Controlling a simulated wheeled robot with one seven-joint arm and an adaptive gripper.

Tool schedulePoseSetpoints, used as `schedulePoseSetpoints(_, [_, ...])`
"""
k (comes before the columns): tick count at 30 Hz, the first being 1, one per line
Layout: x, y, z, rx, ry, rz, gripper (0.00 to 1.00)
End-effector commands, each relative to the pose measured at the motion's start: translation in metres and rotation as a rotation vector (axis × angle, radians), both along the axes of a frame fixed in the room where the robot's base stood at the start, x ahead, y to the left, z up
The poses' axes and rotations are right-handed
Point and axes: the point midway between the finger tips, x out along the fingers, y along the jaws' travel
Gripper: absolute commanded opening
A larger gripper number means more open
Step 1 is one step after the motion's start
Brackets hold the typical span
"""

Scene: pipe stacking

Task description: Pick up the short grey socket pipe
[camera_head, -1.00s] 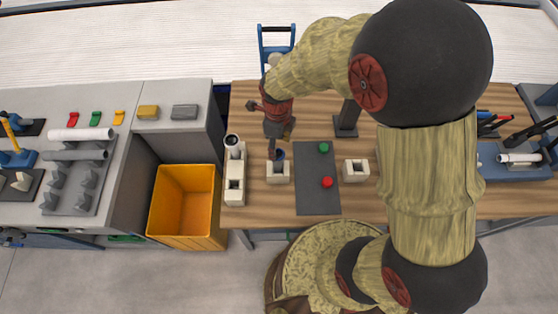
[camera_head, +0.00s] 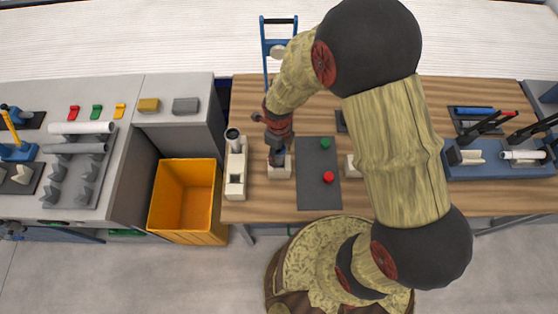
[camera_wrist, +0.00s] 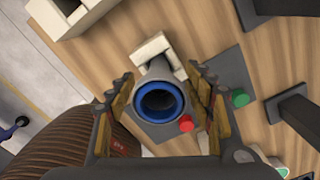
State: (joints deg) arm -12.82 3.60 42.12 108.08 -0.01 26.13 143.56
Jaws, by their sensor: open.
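The short grey socket pipe (camera_wrist: 158,72) stands upright in a cream block (camera_wrist: 148,50) in the wrist view, its blue-lined open end (camera_wrist: 158,100) facing the camera. My gripper (camera_wrist: 161,90) is open, with one finger on each side of the pipe. A gap shows between the pipe and each finger. In the head view my gripper (camera_head: 278,157) points down over the cream block (camera_head: 279,172) and hides most of the pipe.
Left of the block, a long cream fixture (camera_head: 235,185) holds another upright pipe (camera_head: 232,138). A grey plate (camera_head: 318,195) with a green and a red button lies to the right. An orange bin (camera_head: 188,236) stands further left. A blue-framed stand (camera_head: 266,50) is behind.

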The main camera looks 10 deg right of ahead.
Motion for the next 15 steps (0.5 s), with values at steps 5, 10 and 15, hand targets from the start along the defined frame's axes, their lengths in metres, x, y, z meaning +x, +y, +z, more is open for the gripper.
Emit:
schedulePoseSetpoints(5, [-0.001,0.000,-0.025,-0.001,0.003,0.000,0.53])
schedulePoseSetpoints(10, [0.000,0.000,-0.026,0.000,0.000,0.000,0.53])
schedulePoseSetpoints(15, [-0.001,0.000,-0.026,-0.001,0.001,0.000,0.47])
